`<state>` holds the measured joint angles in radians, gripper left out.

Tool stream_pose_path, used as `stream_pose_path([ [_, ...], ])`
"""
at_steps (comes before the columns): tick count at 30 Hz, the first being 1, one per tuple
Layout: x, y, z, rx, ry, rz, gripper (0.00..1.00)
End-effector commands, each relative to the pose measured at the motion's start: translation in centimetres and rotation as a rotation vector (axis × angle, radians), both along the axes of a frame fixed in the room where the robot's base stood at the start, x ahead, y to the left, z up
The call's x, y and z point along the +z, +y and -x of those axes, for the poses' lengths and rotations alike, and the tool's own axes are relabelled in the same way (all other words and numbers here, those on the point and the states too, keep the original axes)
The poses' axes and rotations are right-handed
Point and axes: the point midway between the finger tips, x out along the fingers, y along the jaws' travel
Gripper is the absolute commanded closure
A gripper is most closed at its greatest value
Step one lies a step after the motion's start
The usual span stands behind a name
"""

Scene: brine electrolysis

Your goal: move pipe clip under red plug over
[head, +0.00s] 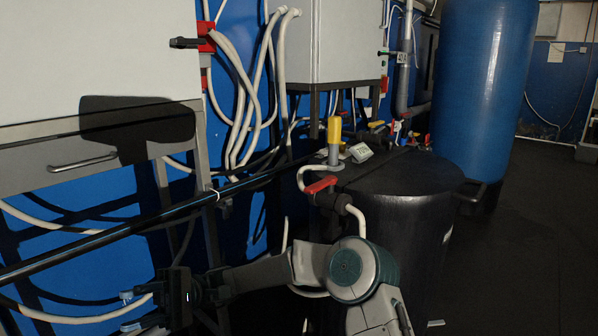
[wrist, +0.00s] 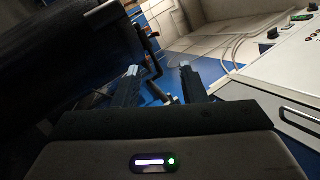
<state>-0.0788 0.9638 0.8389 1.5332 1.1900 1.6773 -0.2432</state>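The red plug (head: 205,40) sits at the right edge of the pale cabinet at the upper left in the head view. Below it a long black pipe (head: 120,233) slants across in front of the blue wall. A small pale band (head: 217,195) on this pipe, by the stand's leg, may be the pipe clip; it is too small to be sure. My gripper (head: 128,311) is low at the left, below the pipe and well away from the band. In the wrist view my gripper (wrist: 159,68) has its fingers apart, with no object seen held. I cannot pick out the clip there.
A black tank (head: 400,215) with a red-handled valve (head: 321,185) stands right of my arm. A tall blue tank (head: 485,85) is behind it. White hoses (head: 235,100) hang along the wall. A large dark cylinder (wrist: 60,70) fills the wrist view's left side.

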Motion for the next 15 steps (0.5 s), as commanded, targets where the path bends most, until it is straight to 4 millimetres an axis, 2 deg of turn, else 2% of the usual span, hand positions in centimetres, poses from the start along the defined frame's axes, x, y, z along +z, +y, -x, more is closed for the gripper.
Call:
stream_pose_path([
  [1, 1.5, -0.4, 1.1, 0.004, -0.073, 0.075, 0.62],
  [6, 2.0, -2.7, 3.4, -0.005, -0.292, 0.318, 0.62],
  [11, 2.4, -6.3, 4.3, -0.041, -0.486, 0.537, 0.62],
  [15, 3.4, -10.3, 4.3, -0.092, -0.648, 0.72, 0.62],
])
